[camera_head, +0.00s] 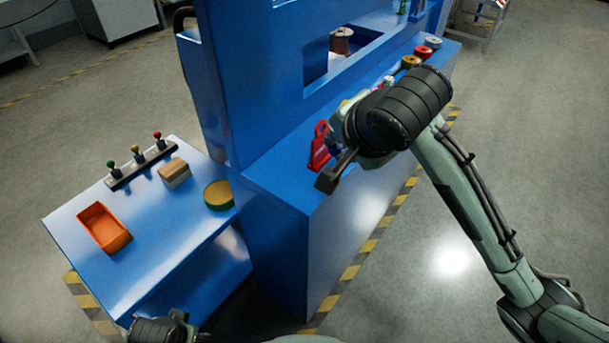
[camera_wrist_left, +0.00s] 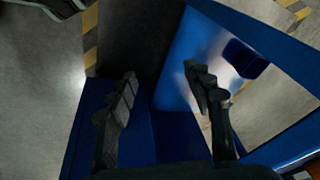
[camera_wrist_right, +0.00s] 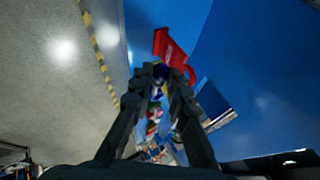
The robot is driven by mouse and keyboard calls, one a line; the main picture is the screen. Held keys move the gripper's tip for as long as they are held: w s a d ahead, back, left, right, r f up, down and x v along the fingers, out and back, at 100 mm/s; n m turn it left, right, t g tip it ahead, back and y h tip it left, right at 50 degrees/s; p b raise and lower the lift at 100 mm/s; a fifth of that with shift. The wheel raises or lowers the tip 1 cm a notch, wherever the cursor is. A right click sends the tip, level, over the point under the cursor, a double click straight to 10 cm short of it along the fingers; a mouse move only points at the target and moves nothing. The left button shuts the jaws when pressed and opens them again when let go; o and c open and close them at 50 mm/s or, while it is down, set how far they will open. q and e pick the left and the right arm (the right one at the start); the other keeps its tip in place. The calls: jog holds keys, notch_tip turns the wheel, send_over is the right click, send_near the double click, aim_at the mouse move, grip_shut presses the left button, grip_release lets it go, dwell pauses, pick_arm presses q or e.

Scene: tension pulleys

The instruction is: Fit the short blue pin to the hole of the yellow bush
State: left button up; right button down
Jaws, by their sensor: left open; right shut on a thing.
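My right gripper (camera_head: 333,163) is over the near end of the blue bench ledge. It is shut on a small dark blue piece (camera_wrist_right: 158,96), seen between its fingers in the right wrist view; this looks like the short blue pin, mostly hidden by the fingers. A bit of yellow (camera_head: 345,102) shows behind the right wrist in the head view; I cannot tell whether it is the yellow bush. The hole is not visible. My left gripper (camera_wrist_left: 163,78) is open and empty, away from the right one, at the bottom left of the head view.
Several coloured pulleys (camera_head: 411,62) line the ledge farther back. The lower blue table (camera_head: 150,245) holds an orange tray (camera_head: 105,228), a wooden block (camera_head: 174,172) and a yellow-topped round (camera_head: 218,195).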

jog(key=s+a+r+n+g+y, duration=0.1)
jog(key=s+a+r+n+g, duration=0.35)
jog(key=a+r, duration=0.85)
pick_arm(q)
jog(key=shift+r+b, duration=0.45)
jog(key=shift+r, duration=0.35)
pick_arm(e)
jog(key=w+d+f+n+t, duration=0.1)
jog(key=w+d+f, duration=0.1)
jog(key=d+f, duration=0.2)
jog(key=w+d+f+n+t, duration=0.1)
jog(key=w+d+f, duration=0.2)
jog(key=f, duration=0.5)
jog(key=shift+d+f+y, duration=0.25)
jog(key=shift+d+y, duration=0.05)
jog(key=shift+d, duration=0.2)
